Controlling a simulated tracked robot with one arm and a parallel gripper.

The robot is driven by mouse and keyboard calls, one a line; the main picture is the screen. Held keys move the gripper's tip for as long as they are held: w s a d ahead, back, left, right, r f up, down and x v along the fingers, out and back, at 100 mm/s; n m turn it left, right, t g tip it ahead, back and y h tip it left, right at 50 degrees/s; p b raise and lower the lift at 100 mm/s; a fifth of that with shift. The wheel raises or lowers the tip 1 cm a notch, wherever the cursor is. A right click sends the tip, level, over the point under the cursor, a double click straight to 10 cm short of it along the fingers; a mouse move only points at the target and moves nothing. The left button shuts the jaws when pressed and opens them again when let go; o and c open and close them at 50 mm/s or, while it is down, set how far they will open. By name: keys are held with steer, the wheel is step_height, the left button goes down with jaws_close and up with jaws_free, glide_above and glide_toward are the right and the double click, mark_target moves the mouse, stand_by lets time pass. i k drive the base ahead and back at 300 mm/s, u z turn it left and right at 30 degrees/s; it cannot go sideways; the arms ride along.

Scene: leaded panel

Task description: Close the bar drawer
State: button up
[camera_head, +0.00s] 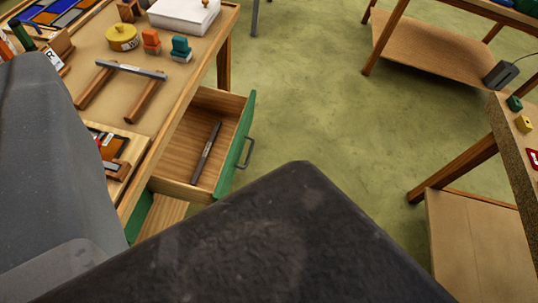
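The open drawer (248,122) sticks out from the right side of the workbench (196,72). It has wooden walls, a green front and a dark pull handle (246,154) on the outer face. A dark grey bar (206,152) lies inside on the drawer floor. The drawer's near corner is close to dark and grey parts of my own arm, which fill the lower and left foreground. No gripper fingers show, so I cannot see where my gripper is relative to the handle.
Another green front (138,224) shows nearer, partly hidden. Green floor (330,110) lies clear right of the drawer. Another table (512,140) stands right.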

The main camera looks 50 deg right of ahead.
mark_target(173, 175)
steer(key=k, duration=0.8)
steer(key=z, duration=0.6)
steer(key=i, duration=1.05)
steer(key=u, duration=0.05)
steer(key=k, duration=0.5)
steer(key=z, duration=0.35)
steer(key=i, duration=0.75)
